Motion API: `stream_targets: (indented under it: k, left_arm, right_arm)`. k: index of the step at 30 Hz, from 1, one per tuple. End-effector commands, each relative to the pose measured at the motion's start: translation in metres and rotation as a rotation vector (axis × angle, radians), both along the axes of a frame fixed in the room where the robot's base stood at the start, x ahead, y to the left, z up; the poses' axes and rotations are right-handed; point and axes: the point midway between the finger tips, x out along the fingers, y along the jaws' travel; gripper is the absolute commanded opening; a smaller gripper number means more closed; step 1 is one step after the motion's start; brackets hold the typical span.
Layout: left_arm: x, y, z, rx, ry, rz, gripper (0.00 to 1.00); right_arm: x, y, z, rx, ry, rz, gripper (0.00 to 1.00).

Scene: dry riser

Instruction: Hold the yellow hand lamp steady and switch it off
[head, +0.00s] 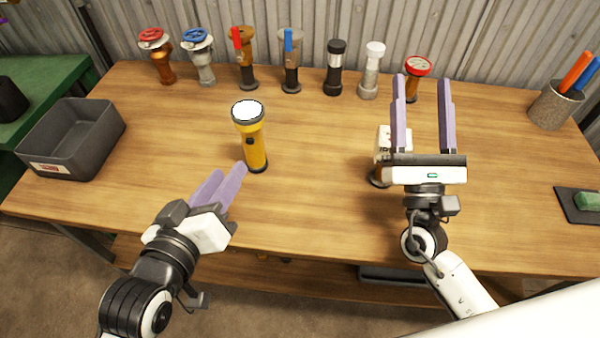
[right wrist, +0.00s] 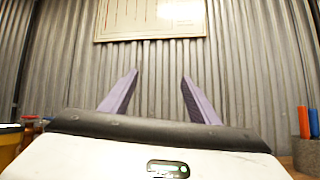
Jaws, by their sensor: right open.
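The yellow hand lamp (head: 257,148) stands upright on the workbench, left of the middle in the head view. Its round lens on top looks bright white, and a dark switch shows on the side of its neck. My left gripper (head: 231,169) is low at the lamp's left front, its fingertips close to the lower body. I cannot tell whether they touch it or how far they are apart. My right gripper (head: 421,78) is open and empty, raised over the right part of the bench. Its spread fingers also show in the right wrist view (right wrist: 160,75).
A pale fitting (head: 383,142) on a dark base is partly hidden by my right gripper. Several valves and lamps line the back, including a red-wheeled valve (head: 158,62). A grey bin (head: 73,140) is left, a pen cup (head: 556,106) right. The bench middle is clear.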

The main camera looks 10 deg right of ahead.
Motion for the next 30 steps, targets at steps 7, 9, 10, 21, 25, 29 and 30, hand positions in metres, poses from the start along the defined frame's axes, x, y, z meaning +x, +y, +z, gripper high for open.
stream_targets:
  k: [7,9,10,21,25,29,30]
  left_arm:
    - [0.0,0.0,0.0,0.0,0.0,0.0,0.31]
    - [0.0,0.0,0.0,0.0,0.0,0.0,0.31]
    - [0.0,0.0,0.0,0.0,0.0,0.0,0.31]
    - [0.0,0.0,0.0,0.0,0.0,0.0,0.31]
    - [0.0,0.0,0.0,0.0,0.0,0.0,0.31]
    - [0.0,0.0,0.0,0.0,0.0,0.0,0.31]
    - [0.0,0.0,0.0,0.0,0.0,0.0,0.31]
  right_arm:
    - [0.024,0.127,-0.07,-0.05,0.282,0.261,0.55]
    - [0.027,0.155,-0.097,-0.084,0.371,0.333,0.55]
    - [0.028,0.166,-0.107,-0.098,0.405,0.363,0.55]
    - [0.017,0.241,-0.174,-0.21,0.601,0.588,0.55]
    - [0.026,0.248,-0.176,-0.212,0.605,0.595,0.55]
    - [0.046,0.257,-0.175,-0.211,0.605,0.592,0.55]
    - [0.053,0.26,-0.175,-0.211,0.604,0.592,0.55]
